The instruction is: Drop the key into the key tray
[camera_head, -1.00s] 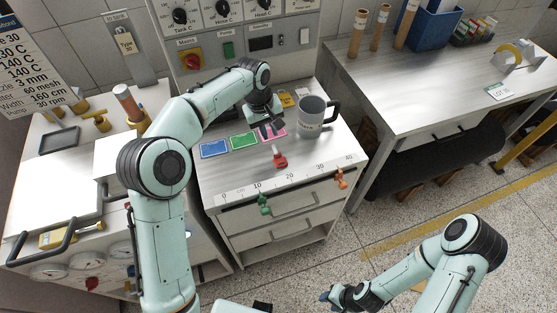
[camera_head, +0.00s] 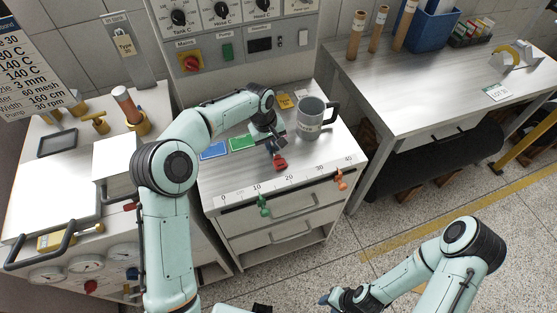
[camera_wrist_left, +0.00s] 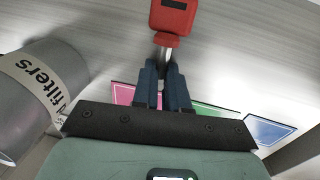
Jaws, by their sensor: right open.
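A key with a red head (camera_head: 280,162) and metal shaft stands out on the grey cabinet top. In the left wrist view its red head (camera_wrist_left: 173,16) is at the top and its shaft lies between my left fingertips. My left gripper (camera_head: 272,143) is at the key; in the wrist view its dark fingers (camera_wrist_left: 163,75) flank the shaft closely, and I cannot tell whether they grip it. A shallow grey tray (camera_head: 58,155) with a dark rim, likely the key tray, is on the left bench. My right gripper (camera_head: 328,298) is open and empty, low over the floor.
A grey mug (camera_head: 309,121) stands right of my left gripper. Blue (camera_head: 214,150) and green (camera_head: 242,142) cards lie left of it. A white box (camera_head: 113,160) stands beside the tray.

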